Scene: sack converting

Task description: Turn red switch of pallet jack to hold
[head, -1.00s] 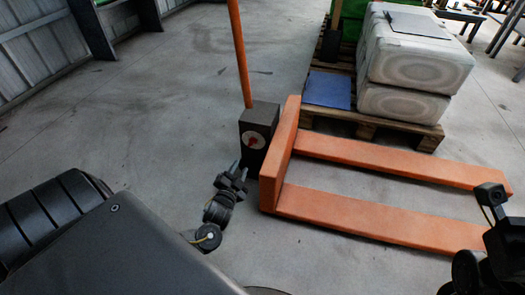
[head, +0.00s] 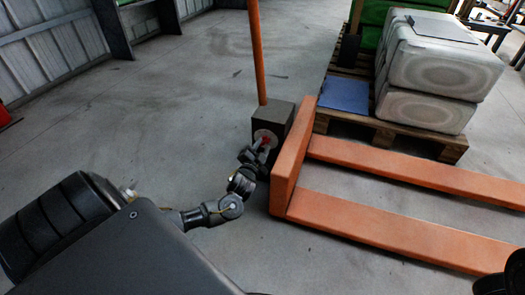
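The orange pallet jack (head: 288,170) stands in the middle, with a dark box (head: 283,113) at the foot of its upright orange handle. The red switch (head: 266,138) sits on a pale round dial on the box's near face, partly covered by my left gripper. My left gripper (head: 263,150) is at the dial, its fingertips over the lower part of the switch. The fingers are small and dark here, so I cannot tell whether they are closed on it or around it. My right gripper is out of view; only dark arm parts show at the bottom right corner.
A wooden pallet (head: 405,140) with stacked pale sacks (head: 440,60) and a blue sheet (head: 343,95) stands behind the forks (head: 400,230). A corrugated wall (head: 50,50) is at the left. The concrete floor left of the jack is clear.

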